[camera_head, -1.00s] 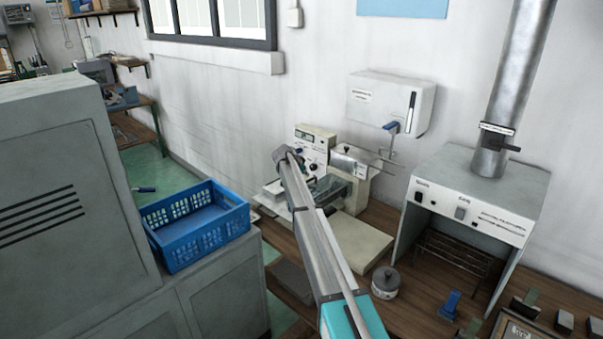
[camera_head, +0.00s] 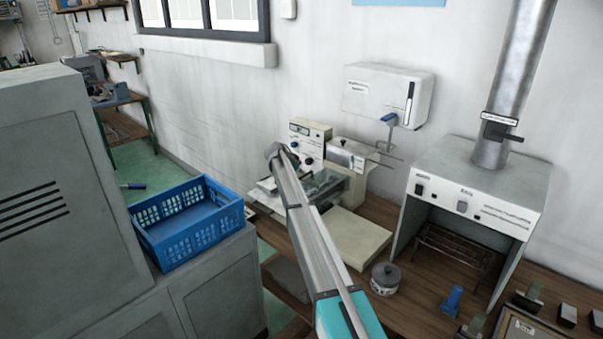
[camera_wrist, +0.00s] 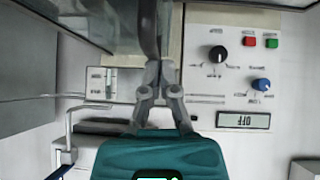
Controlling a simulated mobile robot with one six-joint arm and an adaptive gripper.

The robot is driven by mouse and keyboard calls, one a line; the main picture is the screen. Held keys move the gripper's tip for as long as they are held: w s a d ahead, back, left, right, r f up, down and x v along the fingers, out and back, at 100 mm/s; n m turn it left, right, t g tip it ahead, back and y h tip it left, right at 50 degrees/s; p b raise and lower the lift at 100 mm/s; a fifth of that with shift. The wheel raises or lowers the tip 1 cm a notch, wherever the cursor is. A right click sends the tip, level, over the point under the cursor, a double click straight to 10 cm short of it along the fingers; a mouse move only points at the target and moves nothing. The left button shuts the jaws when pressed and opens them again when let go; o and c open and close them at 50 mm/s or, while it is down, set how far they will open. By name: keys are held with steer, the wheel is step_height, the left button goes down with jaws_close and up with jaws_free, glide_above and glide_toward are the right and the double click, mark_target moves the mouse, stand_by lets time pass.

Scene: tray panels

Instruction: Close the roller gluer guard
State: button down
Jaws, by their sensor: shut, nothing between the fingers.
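The roller gluer (camera_head: 309,134) stands on the wooden bench, with a pale panel of knobs and a small display. Its guard looks like the clear, dark-edged cover (camera_head: 326,184) low at its front, partly hidden by my arm; its exact angle is hard to tell. In the wrist view the gluer panel (camera_wrist: 238,70) is upside down, with a display reading OFF and red and green buttons. My gripper (camera_wrist: 160,66) is shut and empty beside that panel. A dark curved bar lies just beyond its fingertips; contact is unclear. In the head view my arm hides the fingers.
A blue crate (camera_head: 190,225) sits on a grey cabinet at the left. A fume hood (camera_head: 475,195) with a metal duct is at the right. A white box (camera_head: 388,95) hangs on the wall.

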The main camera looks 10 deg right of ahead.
steer(key=shift+r, duration=0.15)
stand_by(0.3)
steer(key=w+r+p+v, duration=0.1)
steer(key=w+p+v, duration=0.1)
steer(key=p+v, duration=0.9)
steer(key=shift+s+a+r, duration=0.2)
steer(key=shift+a+r, duration=0.05)
steer(key=shift+r, duration=0.6)
steer(key=shift+s, duration=0.1)
steer(key=s+d+f+n+g+y+b, duration=0.1)
steer(key=s+f+n+y+b, duration=0.1)
steer(key=s, duration=1.7)
steer(key=s+d+f+n+g+y+b, duration=0.1)
steer(key=s+f+n+g+y+b, duration=0.1)
steer(key=s, duration=1.7)
steer(key=s+d+f+n+g+y+b, duration=0.1)
steer(key=s+f+n, duration=0.5)
steer(key=s, duration=1.3)
steer(key=shift+f+g+y+b, duration=0.3)
steer(key=shift+f+y+b, duration=0.35)
steer(key=shift+y, duration=0.55)
steer(key=shift+s, duration=0.15)
